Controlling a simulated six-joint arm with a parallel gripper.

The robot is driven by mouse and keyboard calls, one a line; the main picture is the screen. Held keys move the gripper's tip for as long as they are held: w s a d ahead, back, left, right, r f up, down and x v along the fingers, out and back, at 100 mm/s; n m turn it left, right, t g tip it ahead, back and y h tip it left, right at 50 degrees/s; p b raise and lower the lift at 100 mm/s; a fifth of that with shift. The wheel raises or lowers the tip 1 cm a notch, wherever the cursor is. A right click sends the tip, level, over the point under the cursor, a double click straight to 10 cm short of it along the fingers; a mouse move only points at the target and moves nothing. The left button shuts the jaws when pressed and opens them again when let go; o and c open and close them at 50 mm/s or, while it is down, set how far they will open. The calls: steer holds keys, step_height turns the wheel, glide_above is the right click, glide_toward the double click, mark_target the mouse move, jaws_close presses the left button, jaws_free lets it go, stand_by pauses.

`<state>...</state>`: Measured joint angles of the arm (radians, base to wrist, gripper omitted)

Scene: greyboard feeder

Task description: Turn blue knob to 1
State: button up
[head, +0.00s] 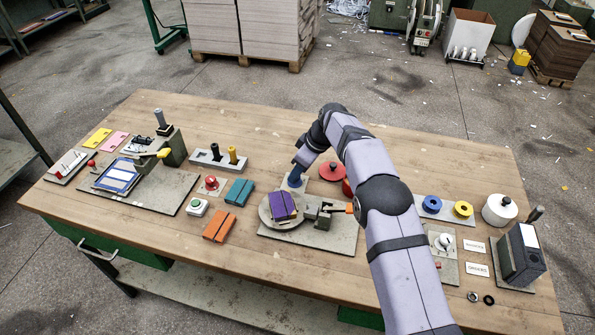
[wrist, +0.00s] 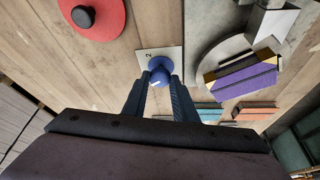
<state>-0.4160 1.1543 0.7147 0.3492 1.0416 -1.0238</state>
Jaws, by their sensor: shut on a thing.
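The blue knob (wrist: 158,72) sits on a pale square plate (wrist: 146,57) in the wrist view. A digit 2 shows on the plate's upper left; no other digit is readable. A white mark is on the knob's near side. My gripper (wrist: 160,88) has its two fingers on either side of the knob and is shut on it. In the head view, my gripper (head: 297,176) reaches down over the plate (head: 294,183), just behind the round turntable, and the knob is mostly hidden there.
The turntable (head: 266,214) with a purple block (head: 282,206) stands close in front of the knob. A red disc with a dark knob (head: 332,171) is just right of it. Orange and teal blocks (head: 239,192) lie to the left. Bare wood lies behind the knob.

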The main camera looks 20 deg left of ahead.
steer(key=shift+n, duration=0.6)
steer(key=o, duration=1)
steer(key=shift+o, duration=0.2)
steer(key=shift+r, duration=0.1)
steer(key=b+v, duration=0.1)
steer(key=v, duration=0.6)
steer(key=shift+w+b, duration=0.15)
steer(key=shift+b, duration=0.15)
